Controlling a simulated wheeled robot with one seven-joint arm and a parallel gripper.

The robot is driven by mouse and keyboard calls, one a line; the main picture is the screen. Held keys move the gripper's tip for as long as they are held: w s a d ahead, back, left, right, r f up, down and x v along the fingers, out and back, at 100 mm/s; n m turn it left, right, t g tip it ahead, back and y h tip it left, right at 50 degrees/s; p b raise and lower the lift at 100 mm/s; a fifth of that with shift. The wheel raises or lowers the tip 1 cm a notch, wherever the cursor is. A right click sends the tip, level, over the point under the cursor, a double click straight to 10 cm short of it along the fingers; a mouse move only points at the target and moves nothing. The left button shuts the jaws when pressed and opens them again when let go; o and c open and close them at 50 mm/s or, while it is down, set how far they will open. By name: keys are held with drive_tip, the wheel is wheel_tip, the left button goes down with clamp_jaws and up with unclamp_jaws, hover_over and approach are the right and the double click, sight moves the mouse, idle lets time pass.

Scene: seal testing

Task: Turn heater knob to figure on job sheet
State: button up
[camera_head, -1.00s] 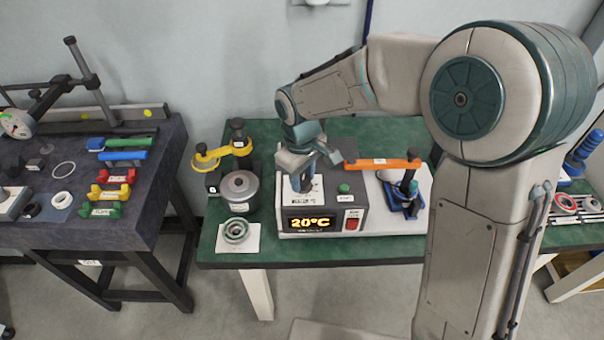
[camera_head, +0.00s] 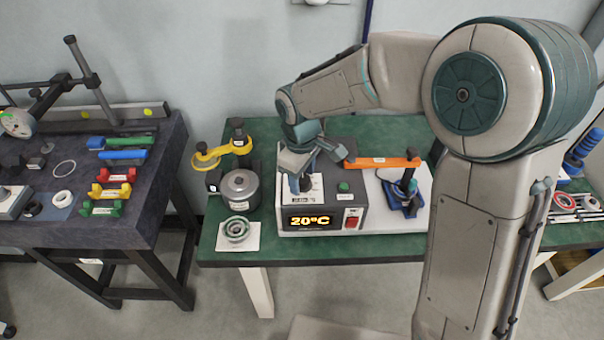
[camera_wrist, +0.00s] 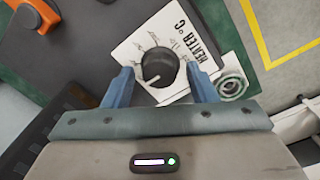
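The heater is a grey box (camera_head: 270,222) with a lit display (camera_head: 309,222) reading 20°C. Its round black knob (camera_wrist: 158,66) sits on a white dial plate marked HEATER °C (camera_wrist: 187,32) in the wrist view. The knob's pale pointer line points to the lower left in that view; the dial figures are too small to read surely. My gripper (camera_wrist: 162,82) is open, with one blue finger on each side of the knob and a gap to both. In the head view my gripper (camera_head: 305,182) hides the knob. I cannot make out a job sheet.
A red switch (camera_head: 352,222) and green button (camera_head: 343,187) are on the heater. An orange bar (camera_head: 385,162) and a blue stand (camera_head: 405,203) are to its right. A grey pot (camera_head: 240,190), yellow tool (camera_head: 222,150) and metal ring (camera_head: 237,229) are to its left.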

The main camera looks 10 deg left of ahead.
sight(302, 181)
drive_tip(key=shift+r, duration=0.1)
wheel_tip(302, 181, up, 14)
drive_tip(key=shift+s+f, duration=0.2)
drive_tip(key=shift+s, duration=0.15)
idle(0.6)
drive_tip(key=s+d+f+m, duration=0.1)
drive_tip(key=s+d+m, duration=0.3)
drive_tip(key=d, duration=0.4)
drive_tip(key=s+d+f+m+t, duration=0.1)
drive_tip(key=s+d+f+m, duration=0.1)
drive_tip(key=s+d+m, duration=0.3)
drive_tip(key=s+d+f+m+t, duration=0.1)
drive_tip(key=s+d+m, duration=0.4)
drive_tip(key=d, duration=0.7)
drive_tip(key=shift+d+f, duration=0.35)
drive_tip(key=shift+d, duration=0.05)
